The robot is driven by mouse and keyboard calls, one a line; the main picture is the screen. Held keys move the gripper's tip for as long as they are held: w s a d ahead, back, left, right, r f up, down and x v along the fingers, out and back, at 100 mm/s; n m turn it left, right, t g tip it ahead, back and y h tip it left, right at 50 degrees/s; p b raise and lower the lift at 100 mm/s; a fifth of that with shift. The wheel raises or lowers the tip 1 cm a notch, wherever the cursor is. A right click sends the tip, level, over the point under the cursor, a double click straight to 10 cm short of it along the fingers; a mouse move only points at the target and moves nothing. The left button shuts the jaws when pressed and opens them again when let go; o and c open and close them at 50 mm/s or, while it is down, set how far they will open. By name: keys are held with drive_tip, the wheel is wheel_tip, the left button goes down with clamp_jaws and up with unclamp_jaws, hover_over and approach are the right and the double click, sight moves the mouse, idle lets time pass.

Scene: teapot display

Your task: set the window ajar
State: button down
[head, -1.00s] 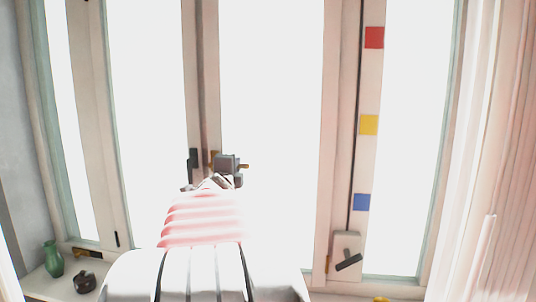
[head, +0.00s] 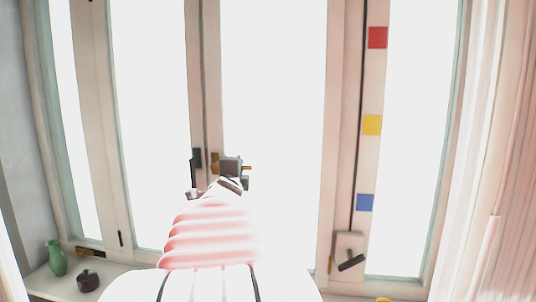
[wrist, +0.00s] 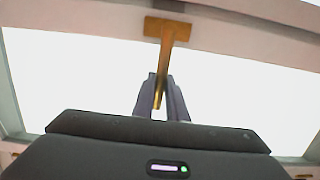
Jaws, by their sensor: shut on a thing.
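The window (head: 209,70) has white frames and bright panes. A brass handle (head: 214,160) sits on the post left of the wide middle pane. In the wrist view the brass handle (wrist: 166,50) has a wide plate on the frame and a lever running down between my two dark fingers (wrist: 161,100). My gripper is shut on the lever. Part of the handle is hidden by the fingers in the head view. I cannot tell whether the sash stands off its frame.
A dark handle (head: 196,160) is just left of the brass one. Another dark handle (head: 350,262) is on the right post, below red, yellow and blue squares (head: 365,202). A green vase (head: 57,258) and a small dark pot (head: 88,281) stand on the sill at left. A pale curtain (head: 505,160) hangs at right.

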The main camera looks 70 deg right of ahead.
drive_tip(key=shift+s+a+t, duration=0.3)
drive_tip(key=shift+a, duration=0.3)
drive_tip(key=shift+a, duration=0.1)
drive_tip(key=shift+s+a+n+t+y, duration=0.2)
drive_tip(key=shift+s+a+n+t, duration=0.2)
drive_tip(key=shift+a, duration=0.1)
drive_tip(key=shift+s+a+n+t+y, duration=0.2)
drive_tip(key=shift+s+a+n+t, duration=0.1)
drive_tip(key=shift+a+t, duration=0.15)
drive_tip(key=shift+a, duration=0.2)
